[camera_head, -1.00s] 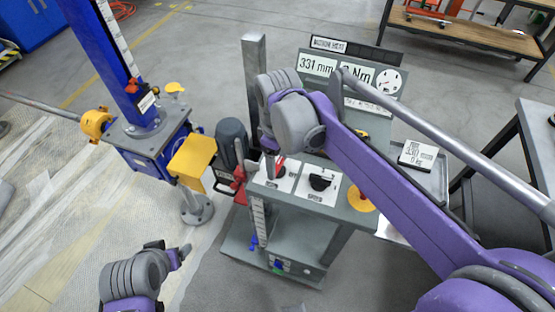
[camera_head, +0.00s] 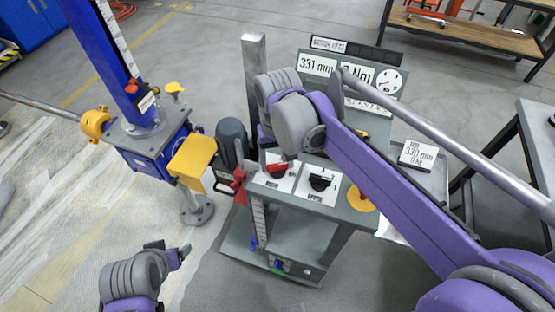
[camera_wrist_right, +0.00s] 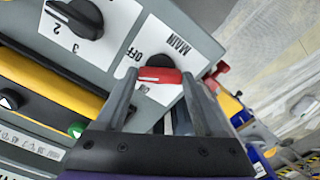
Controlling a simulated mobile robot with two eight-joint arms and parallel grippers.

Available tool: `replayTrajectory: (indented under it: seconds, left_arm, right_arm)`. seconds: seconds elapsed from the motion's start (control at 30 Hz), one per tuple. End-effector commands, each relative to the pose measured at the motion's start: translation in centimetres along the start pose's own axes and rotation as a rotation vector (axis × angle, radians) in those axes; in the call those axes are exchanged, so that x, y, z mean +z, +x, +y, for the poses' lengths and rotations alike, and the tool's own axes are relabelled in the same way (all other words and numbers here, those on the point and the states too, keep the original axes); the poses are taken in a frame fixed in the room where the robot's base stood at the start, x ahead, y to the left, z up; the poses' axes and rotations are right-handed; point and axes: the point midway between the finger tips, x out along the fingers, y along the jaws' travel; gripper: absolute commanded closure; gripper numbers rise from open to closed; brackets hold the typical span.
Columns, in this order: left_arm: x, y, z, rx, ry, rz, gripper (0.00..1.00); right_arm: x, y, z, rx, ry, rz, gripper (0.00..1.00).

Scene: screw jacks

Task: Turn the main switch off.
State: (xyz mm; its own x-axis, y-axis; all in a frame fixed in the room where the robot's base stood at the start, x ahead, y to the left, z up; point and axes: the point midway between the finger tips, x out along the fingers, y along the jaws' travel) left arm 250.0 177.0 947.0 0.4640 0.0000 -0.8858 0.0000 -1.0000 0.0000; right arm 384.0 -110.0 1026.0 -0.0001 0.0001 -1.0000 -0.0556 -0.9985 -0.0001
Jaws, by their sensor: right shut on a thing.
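The main switch is a red handle on a white plate marked MAIN and OFF (camera_wrist_right: 178,38). In the right wrist view the handle (camera_wrist_right: 160,75) sits between the two fingers of my right gripper (camera_wrist_right: 161,79), which is shut on it. A white mark shows on the handle, but I cannot tell exactly which position it points to. In the head view the red handle (camera_head: 277,169) shows under my right wrist, on the left of the cart's top; the fingers are mostly hidden there. My left gripper (camera_head: 172,250) hangs low at the left, away from the cart; its jaw opening is unclear.
A black knob (camera_head: 320,182) on its own white plate is right beside the main switch; it also shows in the right wrist view (camera_wrist_right: 80,18). A yellow box (camera_head: 191,155) and a blue screw jack (camera_head: 150,140) stand left of the cart. A display panel (camera_head: 350,75) stands behind.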

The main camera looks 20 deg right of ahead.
Motion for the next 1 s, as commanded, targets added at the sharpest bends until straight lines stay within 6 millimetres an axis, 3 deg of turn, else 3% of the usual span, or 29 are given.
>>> replayTrajectory:
  seconds: [0.5, 1.0]
  left_arm:
    - [-0.02, -0.02, 0.0, 0.0, 0.0, 0.0, 0.25]
    - [-0.02, -0.02, 0.0, 0.0, 0.0, 0.0, 0.25]
  right_arm:
    - [-0.03, -0.06, 0.01, 0.0, 0.417, 0.0, 0.86]
    - [-0.03, -0.07, 0.01, 0.0, 0.553, 0.001, 0.86]
